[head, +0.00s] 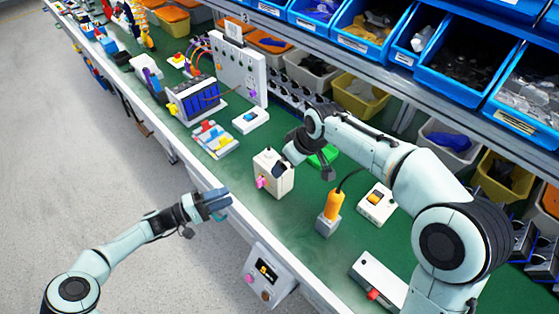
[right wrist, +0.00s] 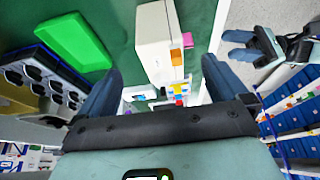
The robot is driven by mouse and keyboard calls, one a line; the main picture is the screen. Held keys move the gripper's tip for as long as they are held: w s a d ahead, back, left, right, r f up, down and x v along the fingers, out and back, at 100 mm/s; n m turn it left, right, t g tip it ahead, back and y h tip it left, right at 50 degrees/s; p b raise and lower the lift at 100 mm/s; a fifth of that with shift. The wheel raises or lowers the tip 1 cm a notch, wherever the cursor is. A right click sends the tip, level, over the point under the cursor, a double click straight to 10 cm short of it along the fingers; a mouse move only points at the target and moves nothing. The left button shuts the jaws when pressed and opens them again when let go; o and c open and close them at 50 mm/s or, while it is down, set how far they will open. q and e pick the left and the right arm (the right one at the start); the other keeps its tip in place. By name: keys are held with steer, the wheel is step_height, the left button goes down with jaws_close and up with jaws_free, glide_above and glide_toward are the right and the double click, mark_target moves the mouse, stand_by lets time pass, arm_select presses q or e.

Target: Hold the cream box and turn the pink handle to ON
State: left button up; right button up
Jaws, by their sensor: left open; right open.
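The cream box (head: 281,180) stands upright on the green bench top. Its pink handle (head: 262,182) is on the face toward the bench's front edge; the handle also shows in the right wrist view (right wrist: 188,40), near an orange patch. My right gripper (head: 286,158) is open at the box's upper back side. In the right wrist view the box (right wrist: 154,45) appears between its spread fingers, with gaps on both sides. I cannot tell any contact. My left gripper (head: 215,203) is open near the bench's front edge, left of the box and apart from it. ON markings are not readable.
An orange-handled grey device (head: 331,210) and a white switch box (head: 377,203) stand right of the cream box. A green tray (head: 323,156) lies behind it. A white box (head: 250,120) and blue rack (head: 195,97) stand left. Bins line the back.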

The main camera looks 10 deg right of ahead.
mark_target(257, 185)
steer(key=x, duration=0.9)
steer(key=shift+f, duration=0.3)
arm_select(q)
steer(key=shift+c, duration=0.3)
arm_select(e)
steer(key=c, duration=1.3)
arm_select(q)
steer(key=n, duration=0.1)
steer(key=n+t, duration=0.1)
steer(key=r+n, duration=0.1)
steer(key=shift+s+d+n, duration=0.25)
steer(key=shift+d+n, duration=0.1)
steer(key=shift+n, duration=0.05)
steer(key=shift+w+d+f+n+t+y, duration=0.15)
steer(key=shift+d+n+t+y, duration=0.5)
steer(key=shift+d+n, duration=1.5)
steer(key=shift+w+d+f+n+t+y, duration=0.2)
steer(key=shift+d+n+t, duration=0.7)
steer(key=shift+n, duration=2.55)
steer(key=shift+w+d+r+n+t+y, duration=0.2)
steer(key=shift+d+n+t+y, duration=0.85)
steer(key=shift+n, duration=1.75)
arm_select(e)
steer(key=shift+o, duration=0.2)
steer(key=shift+w, duration=0.1)
